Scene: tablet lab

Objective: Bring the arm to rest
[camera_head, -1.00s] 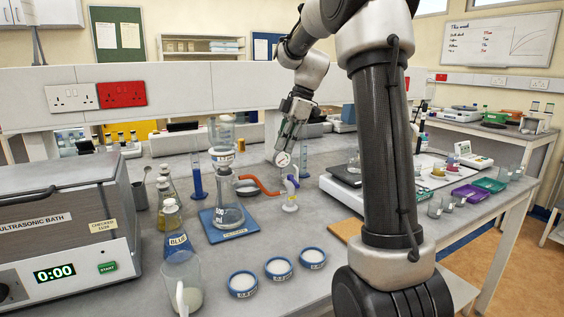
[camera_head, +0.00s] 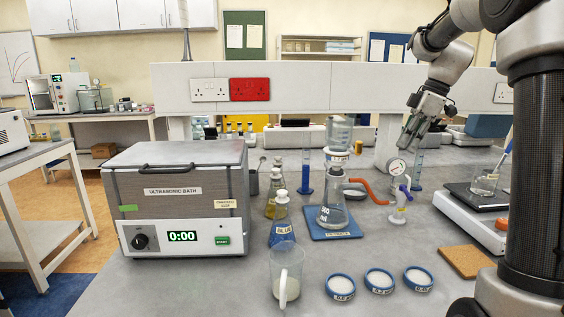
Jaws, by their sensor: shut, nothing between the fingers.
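My gripper (camera_head: 405,147) is at the end of my arm, right of centre in the head view. It points down and to the left, above the bench behind the pressure gauge (camera_head: 397,168). Its fingers are shut and nothing shows between them. My arm rises along the right edge of the view and bends over to the gripper. Whether the fingertips touch anything behind the gauge cannot be told.
The filter flask (camera_head: 333,212) stands on a blue mat with a red hose to the gauge. The ultrasonic bath (camera_head: 178,200) reads 0:00 at left.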

